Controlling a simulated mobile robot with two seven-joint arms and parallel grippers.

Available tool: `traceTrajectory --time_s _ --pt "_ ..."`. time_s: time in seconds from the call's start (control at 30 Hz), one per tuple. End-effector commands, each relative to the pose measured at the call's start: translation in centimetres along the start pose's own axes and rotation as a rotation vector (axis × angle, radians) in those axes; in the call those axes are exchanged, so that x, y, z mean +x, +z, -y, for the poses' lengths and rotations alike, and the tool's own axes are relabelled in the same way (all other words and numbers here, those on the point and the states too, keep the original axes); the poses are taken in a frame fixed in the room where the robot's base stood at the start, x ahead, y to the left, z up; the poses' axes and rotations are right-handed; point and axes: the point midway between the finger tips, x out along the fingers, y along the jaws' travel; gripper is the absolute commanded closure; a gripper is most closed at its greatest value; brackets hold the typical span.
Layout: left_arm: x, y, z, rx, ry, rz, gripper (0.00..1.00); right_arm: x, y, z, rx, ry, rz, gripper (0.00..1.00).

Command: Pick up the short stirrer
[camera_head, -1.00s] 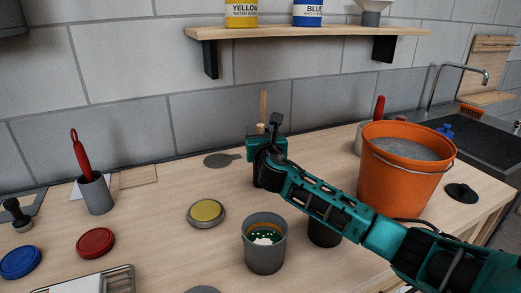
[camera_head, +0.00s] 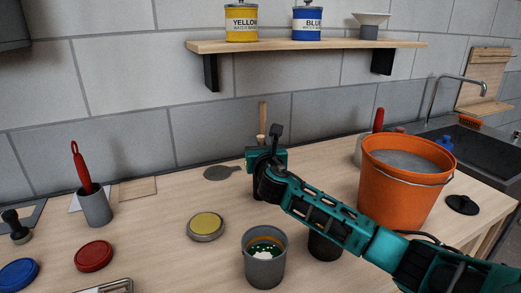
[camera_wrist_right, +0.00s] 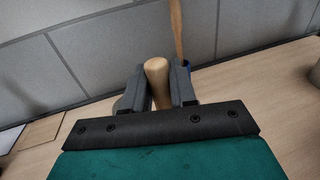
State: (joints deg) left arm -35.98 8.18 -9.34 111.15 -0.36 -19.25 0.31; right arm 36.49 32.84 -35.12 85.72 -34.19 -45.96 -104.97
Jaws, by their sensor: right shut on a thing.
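The short stirrer is a pale wooden stick with a rounded end; in the right wrist view its top (camera_wrist_right: 157,80) stands between my two dark fingers. My right gripper (camera_wrist_right: 160,88) is shut on it, with a finger against each side. In the head view the right gripper (camera_head: 264,160) is at the back of the counter near the wall, and only the stirrer's tip (camera_head: 261,138) shows above it. A longer wooden stick (camera_head: 263,115) stands just behind; it also shows in the right wrist view (camera_wrist_right: 177,30). The stirrer's lower end is hidden. My left gripper is not in view.
An orange bucket (camera_head: 400,195) stands right of my right arm. A grey pot of green and white paint (camera_head: 264,270) and a yellow-topped tin (camera_head: 206,226) are in front. A grey cup with a red-handled tool (camera_head: 95,205) is left. A shelf (camera_head: 300,46) hangs above.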

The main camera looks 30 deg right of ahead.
Motion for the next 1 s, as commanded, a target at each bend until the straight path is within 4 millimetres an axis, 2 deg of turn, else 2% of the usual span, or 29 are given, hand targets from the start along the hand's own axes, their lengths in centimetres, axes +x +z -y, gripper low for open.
traceTrajectory --time_s 0.27,0.7,0.9,1.0 --pt "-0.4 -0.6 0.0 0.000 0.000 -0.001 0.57 0.0 4.0 0.0 0.002 0.000 0.005 1.00" --pt "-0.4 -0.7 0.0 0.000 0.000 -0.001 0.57 0.0 14.3 0.0 0.002 0.000 0.006 1.00" --pt "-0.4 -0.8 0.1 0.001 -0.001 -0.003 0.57 0.0 17.6 0.0 0.001 0.000 0.003 1.00" --pt "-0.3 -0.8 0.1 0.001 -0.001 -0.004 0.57 0.0 18.6 0.0 0.001 0.000 0.002 1.00"
